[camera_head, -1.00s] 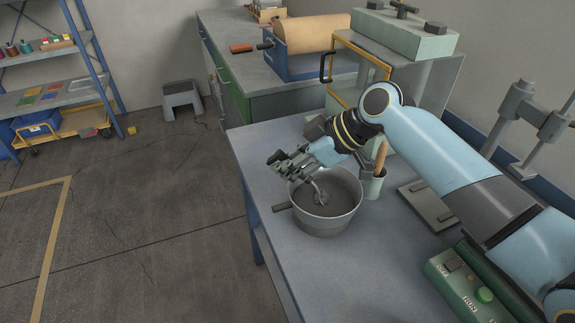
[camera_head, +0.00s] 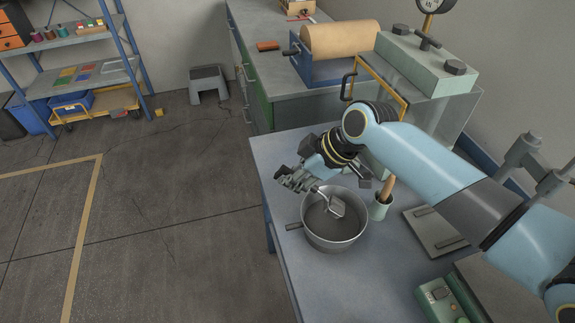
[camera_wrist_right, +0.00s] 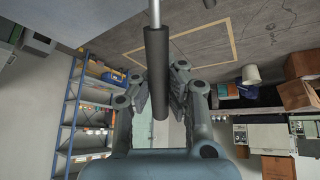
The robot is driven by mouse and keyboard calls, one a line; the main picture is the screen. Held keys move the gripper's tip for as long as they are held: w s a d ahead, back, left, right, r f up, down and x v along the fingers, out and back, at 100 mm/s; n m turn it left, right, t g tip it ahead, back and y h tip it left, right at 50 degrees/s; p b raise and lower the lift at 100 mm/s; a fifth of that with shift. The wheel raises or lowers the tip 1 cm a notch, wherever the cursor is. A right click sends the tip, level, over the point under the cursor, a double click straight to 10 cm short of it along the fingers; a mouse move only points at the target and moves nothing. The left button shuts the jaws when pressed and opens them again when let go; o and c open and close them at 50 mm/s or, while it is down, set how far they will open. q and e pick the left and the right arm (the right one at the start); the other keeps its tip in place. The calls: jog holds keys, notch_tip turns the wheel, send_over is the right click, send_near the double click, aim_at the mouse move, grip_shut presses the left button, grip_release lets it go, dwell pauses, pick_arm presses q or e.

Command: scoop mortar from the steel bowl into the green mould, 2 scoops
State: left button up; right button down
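The steel bowl (camera_head: 333,245) stands on the blue-grey bench, with grey mortar (camera_head: 322,222) inside. My right gripper (camera_head: 294,180) is beyond and left of the bowl's rim, shut on a scoop (camera_head: 337,206). The scoop's metal head is over the bowl's opening, tilted; I cannot tell how much mortar is on it. In the right wrist view the scoop's dark handle (camera_wrist_right: 157,75) runs between the fingers of my right gripper (camera_wrist_right: 166,82). I cannot make out the green mould in either view. My left gripper is not in view.
A steel plate (camera_head: 432,232) with bars lies further right. A green control box (camera_head: 440,300) is at the front right. Bench in front of the bowl is clear.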

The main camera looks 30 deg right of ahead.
jog(key=shift+s+a+r, duration=0.15)
jog(key=shift+r, duration=0.15)
jog(key=shift+w+a+r+g+h+p, duration=0.15)
jog(key=shift+w+a+g+h+p, duration=0.15)
jog(key=shift+g+h+p, duration=0.45)
jog(key=shift+w+a, duration=0.15)
jog(key=shift+w+a+g+h, duration=0.25)
jog(key=shift+a+g+h, duration=0.05)
jog(key=shift+g+h, duration=0.75)
jog(key=shift+h, duration=0.1)
